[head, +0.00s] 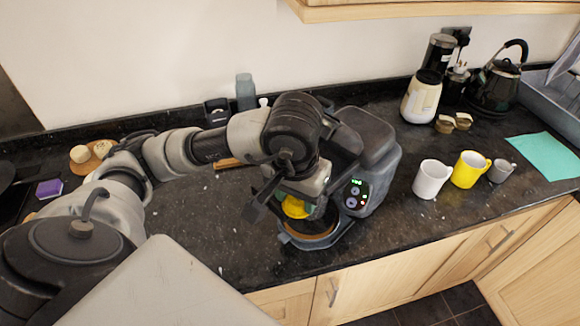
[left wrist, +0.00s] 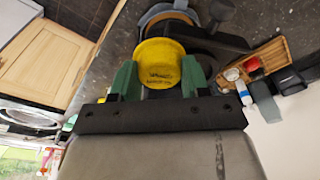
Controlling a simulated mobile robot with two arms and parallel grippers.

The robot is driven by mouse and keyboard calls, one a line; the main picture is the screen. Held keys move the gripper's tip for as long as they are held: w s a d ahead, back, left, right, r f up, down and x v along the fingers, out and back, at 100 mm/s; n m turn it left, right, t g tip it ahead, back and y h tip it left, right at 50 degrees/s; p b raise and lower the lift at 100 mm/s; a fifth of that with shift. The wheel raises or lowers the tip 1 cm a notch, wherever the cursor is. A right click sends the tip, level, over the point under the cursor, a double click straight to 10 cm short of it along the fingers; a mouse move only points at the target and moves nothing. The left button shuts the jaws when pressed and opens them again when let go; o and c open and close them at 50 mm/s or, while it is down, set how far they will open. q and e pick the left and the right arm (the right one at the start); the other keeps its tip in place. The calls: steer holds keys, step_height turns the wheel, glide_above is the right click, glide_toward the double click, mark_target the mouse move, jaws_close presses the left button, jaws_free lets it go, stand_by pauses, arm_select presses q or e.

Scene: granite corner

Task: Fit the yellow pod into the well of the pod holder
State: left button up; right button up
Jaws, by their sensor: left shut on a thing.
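The yellow pod (head: 295,207) is between the fingers of my left gripper (head: 300,198), in front of the coffee machine (head: 376,150). In the left wrist view the yellow pod (left wrist: 160,66) sits upright-looking between the two green fingers of my left gripper (left wrist: 160,80), which are shut on its sides. Beyond it is a dark round part with a brownish inside and a black knobbed handle (left wrist: 222,12), apparently the pod holder. The pod and gripper hide much of it, and I cannot see its well clearly. My right gripper is not in view.
A white mug (head: 431,180), a yellow mug (head: 467,170) and a grey cup (head: 501,171) stand to the right. A blender (head: 422,95) and a kettle (head: 497,84) stand behind them. A teal cloth (head: 543,156) lies farther right. The counter's front edge is close to the machine.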

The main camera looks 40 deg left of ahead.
arm_select(q)
steer(key=shift+w+a+r+p, duration=0.15)
steer(key=shift+w+a+p, duration=0.25)
steer(key=shift+w+a, duration=0.5)
steer(key=w+a+p, duration=0.2)
steer(key=shift+a+f, duration=0.3)
steer(key=shift+f, duration=0.55)
steer(key=shift+d, duration=0.1)
